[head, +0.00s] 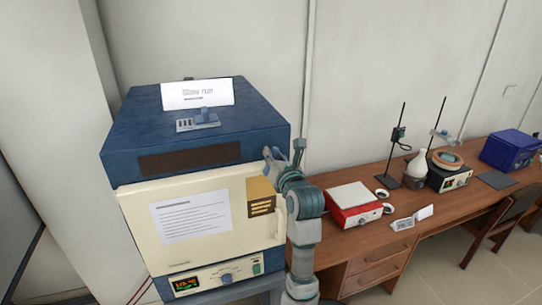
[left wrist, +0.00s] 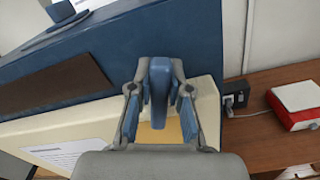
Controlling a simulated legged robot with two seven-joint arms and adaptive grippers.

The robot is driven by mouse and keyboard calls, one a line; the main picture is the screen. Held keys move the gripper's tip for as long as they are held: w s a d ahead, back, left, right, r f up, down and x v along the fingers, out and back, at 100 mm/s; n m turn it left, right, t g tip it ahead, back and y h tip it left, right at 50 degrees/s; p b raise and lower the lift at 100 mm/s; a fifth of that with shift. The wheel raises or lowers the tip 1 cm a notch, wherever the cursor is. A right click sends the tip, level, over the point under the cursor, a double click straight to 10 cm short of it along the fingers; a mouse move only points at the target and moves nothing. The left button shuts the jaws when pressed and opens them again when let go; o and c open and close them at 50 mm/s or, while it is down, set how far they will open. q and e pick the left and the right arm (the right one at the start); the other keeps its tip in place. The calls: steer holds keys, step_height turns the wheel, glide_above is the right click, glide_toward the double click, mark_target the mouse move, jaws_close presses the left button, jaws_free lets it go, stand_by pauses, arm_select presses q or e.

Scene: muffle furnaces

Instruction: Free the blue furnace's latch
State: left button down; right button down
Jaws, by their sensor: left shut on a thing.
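The blue furnace (head: 135,125) stands at the left in the head view, with its cream door (head: 150,240) closed against the body as far as I can see. In the left wrist view, the upright blue latch (left wrist: 159,88) stands at the door's upper edge near the furnace's right corner. My left gripper (head: 285,160) is at that corner. In the wrist view its two fingers (left wrist: 160,72) are on either side of the latch, shut on it. The latch is largely hidden by the gripper in the head view. My right gripper is not in view.
A sign (head: 197,93) and a small blue-grey item are on the furnace top. A yellow-brown vented box (head: 261,197) is on the door. To the right, a wooden desk (head: 345,235) holds a red-and-white device (head: 352,204), stands and a flask.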

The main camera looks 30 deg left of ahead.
arm_select(q)
steer(key=m, duration=0.6)
steer(key=shift+w+d+f+m, duration=0.3)
steer(key=shift+w+d+f, duration=0.1)
steer(key=shift+w+d+f+m, duration=0.1)
steer(key=shift+f+m, duration=0.15)
steer(key=shift+m, duration=0.75)
steer(key=shift+w+f+m, duration=0.1)
steer(key=shift+f+m, duration=0.1)
steer(key=shift+m, duration=0.8)
steer(key=shift+d+f+m, duration=0.1)
steer(key=shift+f+m, duration=0.15)
steer(key=shift+m, duration=0.75)
steer(key=shift+f, duration=0.15)
steer(key=c, duration=1.1)
jaws_free()
steer(key=shift+s+d+r, duration=0.1)
steer(key=shift+d+r, duration=0.1)
steer(key=shift+d, duration=0.1)
steer(key=shift+a+r, duration=0.1)
